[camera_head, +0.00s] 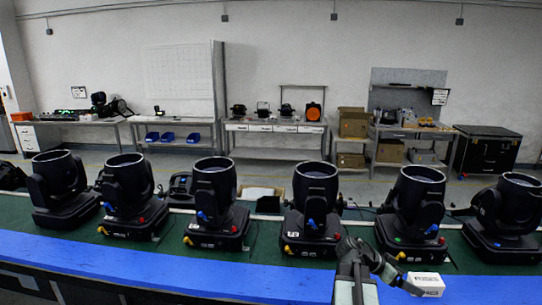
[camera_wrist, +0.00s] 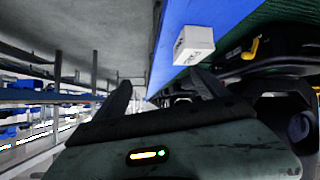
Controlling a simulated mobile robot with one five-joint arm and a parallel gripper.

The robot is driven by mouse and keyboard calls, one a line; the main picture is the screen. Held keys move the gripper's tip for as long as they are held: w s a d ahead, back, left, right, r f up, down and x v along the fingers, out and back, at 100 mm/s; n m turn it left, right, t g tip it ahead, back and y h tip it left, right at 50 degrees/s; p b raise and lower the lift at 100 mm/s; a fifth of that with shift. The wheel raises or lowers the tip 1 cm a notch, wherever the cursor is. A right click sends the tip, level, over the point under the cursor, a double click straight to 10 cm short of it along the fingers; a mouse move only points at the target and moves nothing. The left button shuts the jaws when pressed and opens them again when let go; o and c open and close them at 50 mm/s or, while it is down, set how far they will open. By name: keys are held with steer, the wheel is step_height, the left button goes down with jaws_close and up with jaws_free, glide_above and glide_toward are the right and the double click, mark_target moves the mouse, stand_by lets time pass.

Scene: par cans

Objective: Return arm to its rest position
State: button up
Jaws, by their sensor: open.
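My gripper (camera_head: 392,272) is low at the right of centre in the head view, in front of the row of stage lights. In the wrist view my gripper (camera_wrist: 163,92) has its two dark fingers spread wide with nothing between them. A small white box (camera_head: 427,284) sits on the blue front edge of the bench, just right of the gripper. The box also shows in the wrist view (camera_wrist: 194,45), beyond the fingertips and apart from them. Part of my arm shows below the gripper in the head view.
Several black moving-head lights, one of them nearest the gripper (camera_head: 413,210), stand in a row on the green bench top (camera_head: 268,240). The blue edge strip (camera_head: 200,278) is mostly clear left of my arm. Workbenches (camera_head: 275,127) and a black case (camera_head: 485,150) stand far back.

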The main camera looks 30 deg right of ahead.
steer(key=w+a+f+n+t+y, duration=0.2)
steer(key=w+a+f+n, duration=0.25)
steer(key=w+a, duration=0.4)
steer(key=w+a+f+n+t+y, duration=0.25)
steer(key=w+a+n, duration=0.3)
steer(key=a, duration=0.65)
steer(key=w+a+f+n+y, duration=0.1)
steer(key=w+a+n+y, duration=0.15)
steer(key=a, duration=0.75)
steer(key=w+a+f+n+t+y, duration=0.15)
steer(key=a+n, duration=0.25)
steer(key=a, duration=0.5)
steer(key=w+a+f+n+y, duration=0.1)
steer(key=w+a+n, duration=0.15)
steer(key=a, duration=0.75)
step_height(320, 180, down, 10)
steer(key=s+a+n+g+b, duration=0.1)
steer(key=s+a+b, duration=0.1)
steer(key=b, duration=0.8)
steer(key=shift+s+a+f+n+y, duration=0.25)
steer(key=shift+s+n+y, duration=0.1)
steer(key=shift+s, duration=0.1)
